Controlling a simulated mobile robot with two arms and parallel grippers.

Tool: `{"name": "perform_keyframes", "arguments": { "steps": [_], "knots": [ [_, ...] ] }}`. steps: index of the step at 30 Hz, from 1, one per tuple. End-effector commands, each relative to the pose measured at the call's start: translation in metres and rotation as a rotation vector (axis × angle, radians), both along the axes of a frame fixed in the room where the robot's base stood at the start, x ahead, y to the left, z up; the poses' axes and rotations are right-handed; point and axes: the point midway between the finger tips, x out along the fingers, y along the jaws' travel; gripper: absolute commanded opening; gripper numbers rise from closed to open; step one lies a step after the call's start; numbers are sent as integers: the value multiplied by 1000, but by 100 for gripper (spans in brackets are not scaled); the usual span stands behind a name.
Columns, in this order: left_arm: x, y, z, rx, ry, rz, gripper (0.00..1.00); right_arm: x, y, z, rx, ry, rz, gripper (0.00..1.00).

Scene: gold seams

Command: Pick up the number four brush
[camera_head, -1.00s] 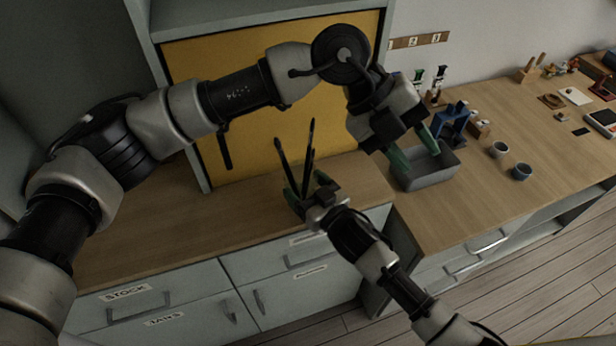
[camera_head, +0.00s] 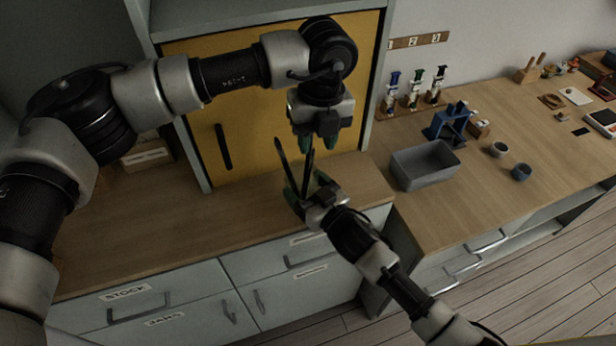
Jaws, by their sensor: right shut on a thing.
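Two or three thin dark brushes (camera_head: 282,155) stand up in a fan from between the fingers of my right gripper (camera_head: 304,194), above the near wooden counter. My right gripper is shut on what seems to be their holder, mostly hidden by the fingers. No number can be read on any brush, so I cannot tell which is number four. My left gripper (camera_head: 318,143) points down just above the brushes, at their upper right. Its green fingertips look apart. One brush tip is close to its left finger, and I cannot tell whether they touch.
A rack (camera_head: 415,103) with several coloured-top items is behind. A yellow cabinet door (camera_head: 215,115) rises close behind my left gripper. The left counter is mostly clear.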

Motion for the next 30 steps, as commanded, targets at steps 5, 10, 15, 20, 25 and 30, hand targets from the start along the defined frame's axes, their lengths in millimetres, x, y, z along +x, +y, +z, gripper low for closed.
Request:
{"name": "perform_keyframes", "arguments": {
  "steps": [5, 10, 15, 20, 25, 30],
  "knots": [
    [1, 2, -11, 0, 2, 0, 37, 0, 0, 0, -1, 1, 0, 46],
    [2, 7, -36, 0, 3, 0, 37, 0, 0, 0, -1, 1, 0, 46],
    [2, 7, -53, -1, 1, -1, 37, 0, 0, 0, -1, 1, 0, 46],
    [2, 7, -53, -1, 0, -1, 37, 0, 0, 0, -1, 1, 0, 46],
    [2, 7, -53, -1, 1, -1, 15, 0, 0, 0, -1, 1, 0, 46],
    [2, 7, -53, -1, 1, -1, 0, 0, 0, 0, -1, 1, 0, 46]
  ]
}}
